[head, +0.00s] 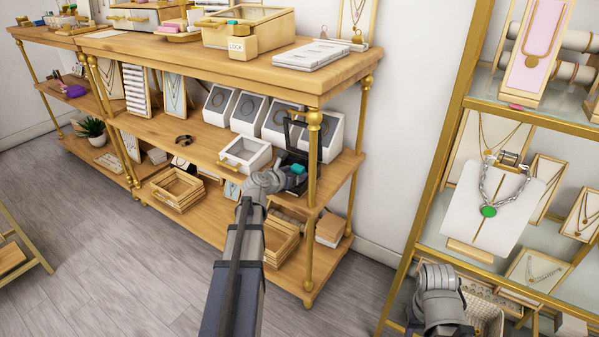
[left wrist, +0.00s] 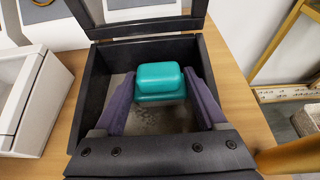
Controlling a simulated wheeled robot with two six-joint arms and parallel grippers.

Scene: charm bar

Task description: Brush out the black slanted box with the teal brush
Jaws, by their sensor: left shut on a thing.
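The black slanted box (left wrist: 92,98) stands on the wooden shelf with its framed lid raised at the back. Its grey floor shows pale specks that look like dust. In the head view the black box (head: 296,134) is partly hidden behind my left arm. The teal brush (left wrist: 160,80) is inside the box, between the purple-grey fingers of my left gripper (left wrist: 163,102), which is shut on it. The brush also shows in the head view (head: 298,169), beside my left gripper (head: 297,178). The brush's underside is hidden. Part of my right arm shows at lower right; its fingers do not.
A white slanted box (head: 246,154) stands close left of the black box. More white display boxes (head: 282,120) line the shelf behind. A gold shelf post (head: 313,150) stands close on the right. Wooden trays (head: 176,188) are on the shelf below, and the upper shelf (head: 200,58) overhangs.

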